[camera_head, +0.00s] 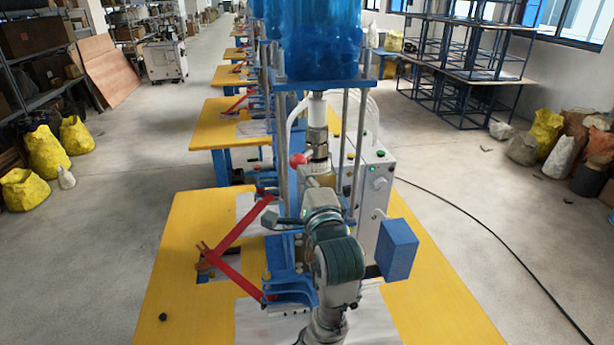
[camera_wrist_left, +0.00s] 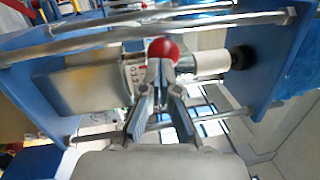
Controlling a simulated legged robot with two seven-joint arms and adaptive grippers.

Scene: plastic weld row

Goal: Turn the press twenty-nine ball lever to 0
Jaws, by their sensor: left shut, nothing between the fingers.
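The press (camera_head: 345,110) stands on the yellow table in the middle of the head view, with the ball lever's red knob (camera_head: 298,159) at its left side. In the left wrist view the red ball (camera_wrist_left: 163,51) sits just past the tips of my left gripper (camera_wrist_left: 162,78). The fingers are shut with nothing between them. The tips look very close to the ball; I cannot tell whether they touch it. My right gripper is not in view.
Vertical metal rods and a blue translucent hopper (camera_head: 320,38) crowd the press. A grey control box (camera_head: 375,190) and a blue box (camera_head: 397,250) stand at its right. Red bars (camera_head: 243,235) angle out at left. The yellow table (camera_head: 180,260) is mostly clear at left.

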